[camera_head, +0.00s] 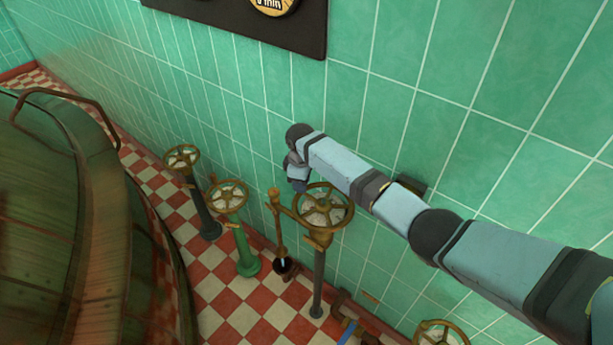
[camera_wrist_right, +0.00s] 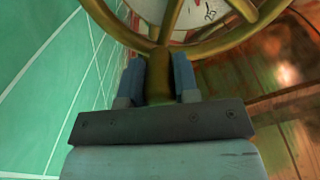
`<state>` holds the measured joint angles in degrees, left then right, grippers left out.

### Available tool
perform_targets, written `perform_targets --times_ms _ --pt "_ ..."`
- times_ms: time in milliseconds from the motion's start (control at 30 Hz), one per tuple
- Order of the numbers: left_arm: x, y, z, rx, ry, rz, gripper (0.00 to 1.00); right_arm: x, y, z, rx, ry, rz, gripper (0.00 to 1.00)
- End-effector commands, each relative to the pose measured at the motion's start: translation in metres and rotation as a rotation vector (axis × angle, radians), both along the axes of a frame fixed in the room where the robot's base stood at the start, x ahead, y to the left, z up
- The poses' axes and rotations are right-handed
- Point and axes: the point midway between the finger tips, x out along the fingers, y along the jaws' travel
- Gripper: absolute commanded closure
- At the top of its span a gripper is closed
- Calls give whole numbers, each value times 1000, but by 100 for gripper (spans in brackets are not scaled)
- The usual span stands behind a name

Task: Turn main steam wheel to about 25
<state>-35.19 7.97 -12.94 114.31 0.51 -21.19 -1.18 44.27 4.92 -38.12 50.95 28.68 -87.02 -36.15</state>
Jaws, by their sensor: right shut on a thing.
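A brass hand wheel (camera_head: 323,208) on a tall dark post stands in front of the green tiled wall in the head view. My right gripper (camera_head: 298,186) is at its far left rim, its fingers partly hidden there. In the right wrist view, the wheel's rim and spokes (camera_wrist_right: 215,47) fill the top. There my right gripper (camera_wrist_right: 158,75) is shut with one finger on each side of a brass part at the rim. A pale dial face (camera_wrist_right: 207,12) with the number 25 shows between the spokes. My left gripper is not in view.
Two more brass wheels stand to the left, one on a dark post (camera_head: 182,158) and one on a green post (camera_head: 228,196). Another wheel (camera_head: 440,334) is at the bottom right. A brass lever (camera_head: 276,225) stands close left of the gripped wheel. A large copper kettle (camera_head: 60,220) fills the left.

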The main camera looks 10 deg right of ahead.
Motion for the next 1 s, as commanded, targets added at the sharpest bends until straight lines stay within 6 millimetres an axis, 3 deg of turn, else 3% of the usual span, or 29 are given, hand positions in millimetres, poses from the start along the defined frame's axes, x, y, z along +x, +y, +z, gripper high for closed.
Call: perform_targets --times_ms 100,900,933,1000 --pt "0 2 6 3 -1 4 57 -3 4 2 1 2 60 100" --pt "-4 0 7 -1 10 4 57 -5 6 -1 1 3 52 100" --pt "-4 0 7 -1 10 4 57 -5 6 -1 1 3 52 67" --pt "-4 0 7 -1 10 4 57 -5 6 -1 1 2 52 51"
